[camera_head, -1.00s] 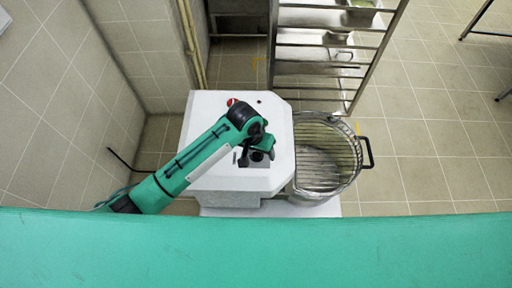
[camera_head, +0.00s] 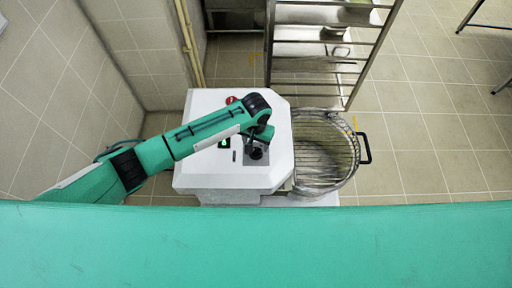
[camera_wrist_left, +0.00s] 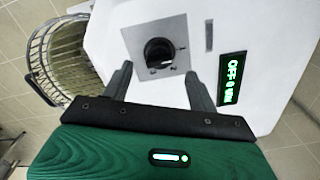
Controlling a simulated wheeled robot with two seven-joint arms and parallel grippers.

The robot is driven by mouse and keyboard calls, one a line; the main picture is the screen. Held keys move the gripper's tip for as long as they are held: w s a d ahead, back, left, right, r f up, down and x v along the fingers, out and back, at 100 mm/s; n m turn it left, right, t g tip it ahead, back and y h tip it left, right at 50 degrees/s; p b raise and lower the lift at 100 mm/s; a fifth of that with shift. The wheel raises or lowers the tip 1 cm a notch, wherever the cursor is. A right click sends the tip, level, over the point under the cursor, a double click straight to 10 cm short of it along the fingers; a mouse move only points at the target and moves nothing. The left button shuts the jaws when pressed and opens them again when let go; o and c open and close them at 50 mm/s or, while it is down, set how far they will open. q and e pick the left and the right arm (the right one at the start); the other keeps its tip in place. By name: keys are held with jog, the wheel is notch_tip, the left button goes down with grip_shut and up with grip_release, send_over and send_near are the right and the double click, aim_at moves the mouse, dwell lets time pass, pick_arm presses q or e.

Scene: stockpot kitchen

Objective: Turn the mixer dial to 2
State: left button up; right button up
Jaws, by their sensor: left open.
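The white mixer (camera_head: 205,170) stands below my left arm. Its dial (camera_head: 256,153) is a dark round knob on a square grey metal plate (camera_head: 249,163). In the left wrist view the dial (camera_wrist_left: 160,51) sits in front of my left gripper (camera_wrist_left: 158,72). The fingers are open and spread to either side, with nothing between them, and I cannot tell if they touch the plate. A green display (camera_wrist_left: 232,78) beside the plate appears to read OFF and 0 MIN. In the head view my left gripper (camera_head: 258,138) is just above the dial. My right gripper is out of view.
A round wire guard (camera_head: 325,150) with a black handle (camera_head: 366,149) is on the mixer's right. A red button (camera_head: 231,100) is at the mixer's back. A metal rack (camera_head: 320,69) stands behind. A tiled wall is on the left, and open floor lies on the right.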

aim_at(256, 149)
pick_arm(q)
jog(key=shift+f, duration=2.65)
jog(key=c, duration=1)
jog(key=shift+m, duration=0.4)
jog(key=shift+r+m+p, duration=0.1)
jog(key=shift+m+p, duration=0.35)
jog(key=shift+m, duration=0.15)
jog(key=m, duration=0.3)
jog(key=shift+p, duration=0.3)
jog(key=m, duration=0.6)
jog(key=shift+m, duration=0.4)
jog(key=shift+d, duration=0.1)
